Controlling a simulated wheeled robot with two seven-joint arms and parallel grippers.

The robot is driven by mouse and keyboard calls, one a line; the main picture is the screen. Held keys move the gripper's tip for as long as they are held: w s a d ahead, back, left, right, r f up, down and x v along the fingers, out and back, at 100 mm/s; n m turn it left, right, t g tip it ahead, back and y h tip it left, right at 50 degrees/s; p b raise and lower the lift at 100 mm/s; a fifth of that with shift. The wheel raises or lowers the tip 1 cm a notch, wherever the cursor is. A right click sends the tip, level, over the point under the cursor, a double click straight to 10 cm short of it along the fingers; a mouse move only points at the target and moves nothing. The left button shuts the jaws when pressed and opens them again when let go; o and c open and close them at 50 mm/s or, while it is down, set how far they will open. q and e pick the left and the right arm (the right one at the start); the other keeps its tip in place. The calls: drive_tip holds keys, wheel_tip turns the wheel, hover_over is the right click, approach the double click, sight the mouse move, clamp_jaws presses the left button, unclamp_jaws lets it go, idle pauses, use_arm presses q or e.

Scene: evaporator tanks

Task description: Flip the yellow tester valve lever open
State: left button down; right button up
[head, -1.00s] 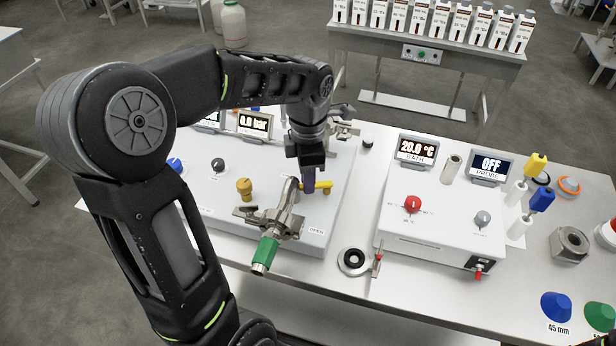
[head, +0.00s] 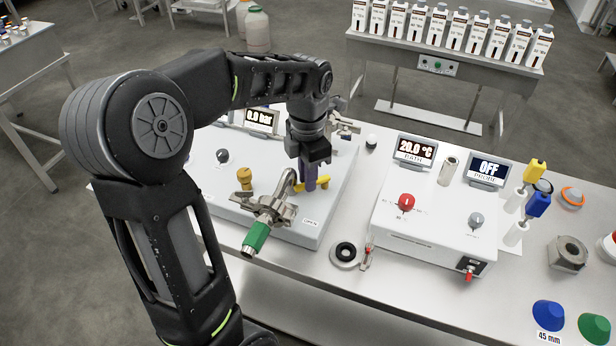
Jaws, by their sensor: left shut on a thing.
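The yellow tester valve lever (head: 323,182) is on the top of the light grey panel, left of centre in the head view. My left gripper (head: 308,181) reaches down from above, and its purple-grey fingers are shut on the lever. Yellow shows on both sides of the fingers, but they hide the lever's middle. An OPEN label (head: 311,221) is on the panel's front edge, below the lever. My right gripper is not in view.
A bent metal pipe with a clamp (head: 268,207) and green end (head: 256,237) stands close in front of the gripper.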

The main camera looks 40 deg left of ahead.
use_arm(q)
drive_tip(key=c, duration=1.4)
unclamp_jaws()
drive_tip(key=shift+r+b, duration=0.4)
drive_tip(key=shift+r, duration=3.5)
